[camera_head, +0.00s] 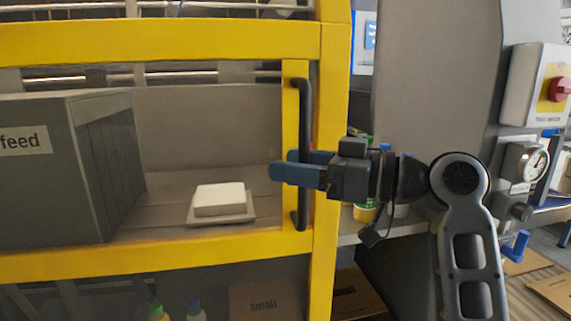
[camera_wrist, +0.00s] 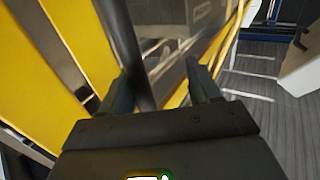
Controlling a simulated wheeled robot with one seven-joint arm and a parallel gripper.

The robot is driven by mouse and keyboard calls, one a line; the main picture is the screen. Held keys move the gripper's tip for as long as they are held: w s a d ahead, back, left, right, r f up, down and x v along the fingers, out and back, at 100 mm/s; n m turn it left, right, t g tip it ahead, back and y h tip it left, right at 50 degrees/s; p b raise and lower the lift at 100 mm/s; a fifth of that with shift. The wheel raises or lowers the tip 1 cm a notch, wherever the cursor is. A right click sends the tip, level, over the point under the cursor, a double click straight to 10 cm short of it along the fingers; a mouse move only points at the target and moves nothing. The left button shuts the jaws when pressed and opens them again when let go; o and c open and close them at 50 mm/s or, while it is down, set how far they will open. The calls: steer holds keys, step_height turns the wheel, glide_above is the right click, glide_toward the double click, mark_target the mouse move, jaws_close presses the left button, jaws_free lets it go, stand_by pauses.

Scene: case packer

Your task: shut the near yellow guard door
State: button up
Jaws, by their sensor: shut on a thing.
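The near yellow guard door (camera_head: 180,39) fills the left of the head view, a yellow frame around an opening onto a grey interior. A black vertical bar handle (camera_head: 304,105) is fixed to its right upright. My gripper (camera_head: 287,165) reaches in from the right with its blue fingers at the handle's middle. In the wrist view my gripper (camera_wrist: 160,70) has the dark handle (camera_wrist: 140,50) between its fingers, nearer the left one, and is shut on it. The door's right upright stands close beside a yellow post (camera_head: 327,200); I cannot tell whether they are flush.
Behind the door are a grey feed box (camera_head: 60,180) and a white block (camera_head: 219,199) on a small tray. Cardboard boxes (camera_head: 263,301) lie low down.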

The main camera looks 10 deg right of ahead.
steer(key=v, duration=0.4)
steer(key=shift+s+d, duration=0.1)
steer(key=shift+s, duration=0.15)
steer(key=shift+d, duration=0.1)
steer(key=shift+c, duration=0.2)
stand_by(0.4)
